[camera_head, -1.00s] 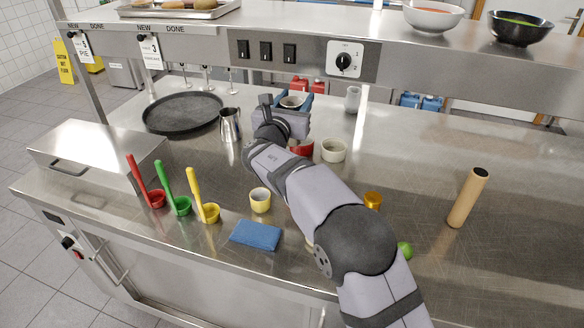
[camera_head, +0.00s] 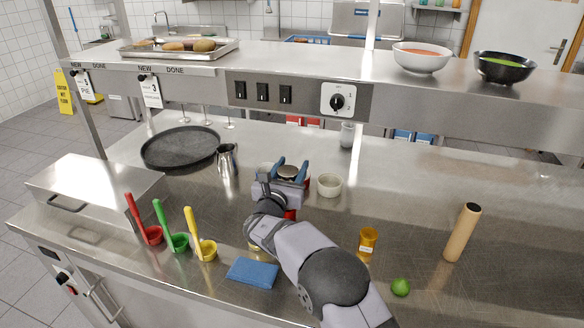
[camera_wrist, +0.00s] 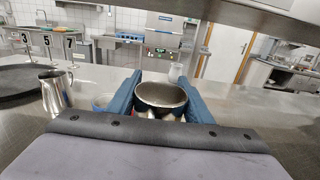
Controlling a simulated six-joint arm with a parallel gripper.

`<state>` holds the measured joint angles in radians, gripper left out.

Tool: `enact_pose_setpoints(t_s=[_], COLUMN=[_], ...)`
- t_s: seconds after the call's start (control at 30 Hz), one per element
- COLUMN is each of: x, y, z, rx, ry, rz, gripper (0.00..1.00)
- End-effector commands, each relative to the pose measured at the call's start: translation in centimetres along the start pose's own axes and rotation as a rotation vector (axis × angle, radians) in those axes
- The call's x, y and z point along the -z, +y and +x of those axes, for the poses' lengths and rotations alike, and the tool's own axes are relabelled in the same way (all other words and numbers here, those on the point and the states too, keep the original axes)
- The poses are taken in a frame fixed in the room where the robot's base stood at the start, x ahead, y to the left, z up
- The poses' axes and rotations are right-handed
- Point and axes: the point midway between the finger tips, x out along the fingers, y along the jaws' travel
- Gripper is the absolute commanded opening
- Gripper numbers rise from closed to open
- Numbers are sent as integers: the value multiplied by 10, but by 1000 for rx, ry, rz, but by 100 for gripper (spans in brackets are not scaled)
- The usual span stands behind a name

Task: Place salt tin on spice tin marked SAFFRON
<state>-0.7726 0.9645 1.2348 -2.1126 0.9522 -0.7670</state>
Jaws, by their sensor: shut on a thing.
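My gripper (camera_head: 290,166) is shut on a round tin with a dark grey top, held between its blue fingers. In the wrist view the held tin (camera_wrist: 162,97) is upright, its rim facing me; its lower part is hidden behind my gripper. No label on it is readable, though it appears to be the salt tin. Red surfaces (camera_head: 307,182) show beside and below my gripper, mostly hidden by it; I cannot tell whether the held tin touches them. A small amber tin (camera_head: 367,240) with a white label stands to the right. No SAFFRON marking is legible.
A white cup (camera_head: 329,185) stands close right of my gripper. A steel jug (camera_head: 227,160) and dark round pan (camera_head: 181,147) are left. Nearer are coloured scoops (camera_head: 203,248), a blue sponge (camera_head: 252,272) and a lime (camera_head: 400,287). A shelf (camera_head: 430,105) overhangs behind.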

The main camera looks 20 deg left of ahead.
Motion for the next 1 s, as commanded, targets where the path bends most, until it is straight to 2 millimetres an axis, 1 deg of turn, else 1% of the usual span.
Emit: enact_pose_setpoints(t_s=[0.13,0.53,0.57,0.6,0.63,1.0], x=[6,10,10,10,10,8], y=[0,0,0,0,0,0], z=[0,0,0,0,0,0], rx=[0,0,0,0,0,0], ry=[-4,-5,-1,-1,-1,-1], rz=[3,3,2,2,2,1], gripper=[13,13,53,63,65,65])
